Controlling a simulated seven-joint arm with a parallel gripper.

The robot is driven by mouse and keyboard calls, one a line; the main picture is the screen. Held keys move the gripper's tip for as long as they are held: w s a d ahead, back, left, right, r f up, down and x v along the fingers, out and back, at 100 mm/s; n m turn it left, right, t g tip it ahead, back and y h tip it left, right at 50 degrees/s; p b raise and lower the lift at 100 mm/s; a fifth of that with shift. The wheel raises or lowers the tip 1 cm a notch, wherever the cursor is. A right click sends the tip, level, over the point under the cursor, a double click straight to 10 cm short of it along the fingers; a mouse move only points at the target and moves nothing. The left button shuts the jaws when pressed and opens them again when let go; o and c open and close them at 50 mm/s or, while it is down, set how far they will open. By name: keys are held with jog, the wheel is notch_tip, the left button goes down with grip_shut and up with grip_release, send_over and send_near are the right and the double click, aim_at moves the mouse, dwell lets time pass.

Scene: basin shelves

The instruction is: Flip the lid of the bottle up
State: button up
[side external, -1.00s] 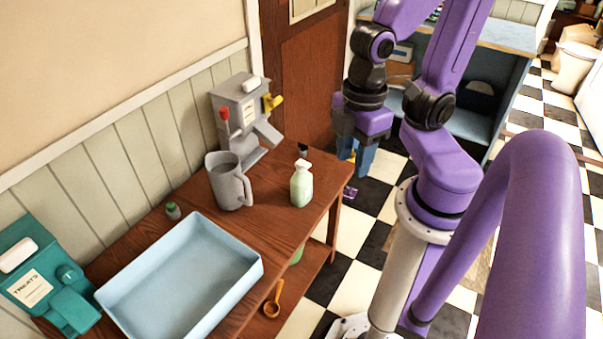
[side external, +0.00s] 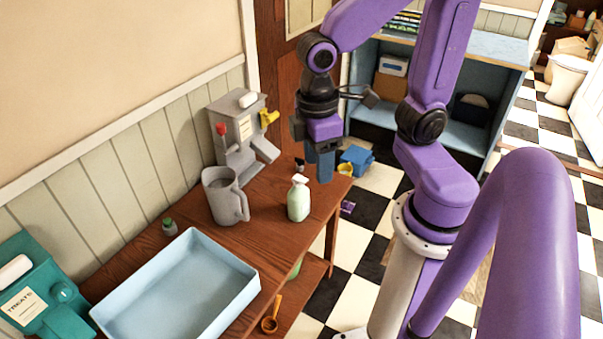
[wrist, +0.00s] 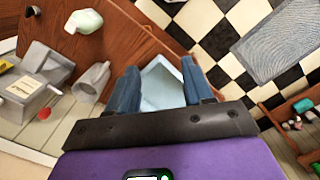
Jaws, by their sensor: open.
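A pale green bottle (side external: 299,202) with a white top stands upright near the right end of the wooden table in the side view. It also shows at the upper left of the wrist view (wrist: 85,21). Its lid is too small to tell whether it is up or down. My gripper (side external: 320,180) points down just right of and behind the bottle in the side view, apart from it. In the wrist view my two blue fingers (wrist: 160,85) are spread with nothing held between them.
A grey pitcher (side external: 223,196) and a grey dispenser (side external: 238,135) stand left of the bottle. A small green-capped container (side external: 169,227) and a light blue tray (side external: 180,285) are further left. A dark-capped object (side external: 299,165) is behind the bottle. A blue box (side external: 357,160) lies beyond the table.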

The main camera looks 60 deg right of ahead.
jog(key=w+d+f+m+g, duration=0.2)
jog(key=w+d+m, duration=0.3)
jog(key=w, duration=0.5)
jog(key=w+d+f+m+g, duration=0.1)
jog(key=w+d+f+m, duration=0.2)
jog(key=w+d, duration=0.5)
jog(key=m+g, duration=0.1)
jog(key=m, duration=0.2)
send_near(305, 180)
jog(key=shift+y, duration=0.4)
jog(key=x, duration=0.7)
jog(key=shift+d+f, duration=0.1)
jog(key=shift+d, duration=0.2)
grip_shut()
